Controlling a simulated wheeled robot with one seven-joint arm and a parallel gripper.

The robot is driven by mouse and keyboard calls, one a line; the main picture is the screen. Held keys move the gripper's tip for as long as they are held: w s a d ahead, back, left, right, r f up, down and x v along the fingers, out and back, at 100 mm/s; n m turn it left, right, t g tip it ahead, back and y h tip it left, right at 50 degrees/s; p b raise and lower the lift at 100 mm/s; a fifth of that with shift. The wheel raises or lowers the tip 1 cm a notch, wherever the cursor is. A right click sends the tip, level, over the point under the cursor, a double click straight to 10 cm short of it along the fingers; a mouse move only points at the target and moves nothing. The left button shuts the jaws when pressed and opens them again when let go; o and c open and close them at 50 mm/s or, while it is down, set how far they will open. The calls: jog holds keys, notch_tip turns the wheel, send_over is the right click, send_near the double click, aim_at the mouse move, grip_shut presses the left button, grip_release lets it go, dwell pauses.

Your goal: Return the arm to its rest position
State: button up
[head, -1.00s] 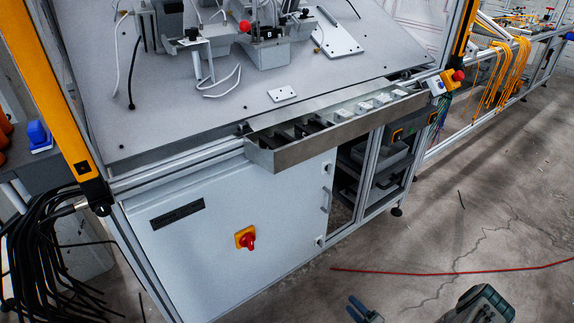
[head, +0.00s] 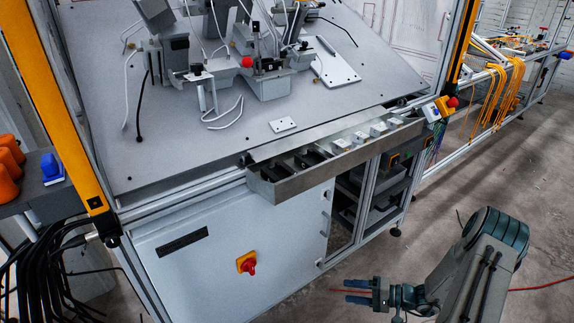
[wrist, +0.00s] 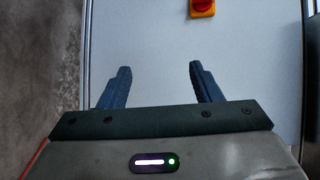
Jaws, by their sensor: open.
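My gripper (head: 357,291) is low at the bottom right of the head view, over the floor in front of the workstation. Its blue fingers point left toward the white cabinet front (head: 215,270). In the wrist view my gripper (wrist: 157,85) shows two blue fingers spread apart with nothing between them. The cabinet front (wrist: 150,35) fills the area beyond them. My arm (head: 480,265) is bent, with its elbow at the right of the head view.
A metal tray (head: 290,188) with compartments juts from the table edge and holds black and white parts. A red and yellow switch (head: 247,263) is on the cabinet. A red cable (head: 540,286) lies on the floor. The concrete floor (head: 420,240) right of the cabinet is mostly clear.

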jog(key=s+a+r+n+g+h+p, duration=0.2)
jog(key=s+a+r+g+h+p, duration=0.15)
jog(key=r, duration=0.95)
jog(key=s+a+r+n+g+h+p, duration=0.2)
jog(key=s+r+g+h+p, duration=0.15)
jog(key=r, duration=0.95)
jog(key=s+r+t+h+p, duration=0.2)
jog(key=s+r+h+p, duration=0.1)
jog(key=r, duration=0.8)
jog(key=s+r+t+h+p, duration=0.3)
jog(key=s+r+h, duration=0.2)
jog(key=s+r, duration=0.3)
jog(key=v, duration=0.3)
jog(key=shift+d, duration=0.15)
jog(key=shift+w, duration=0.15)
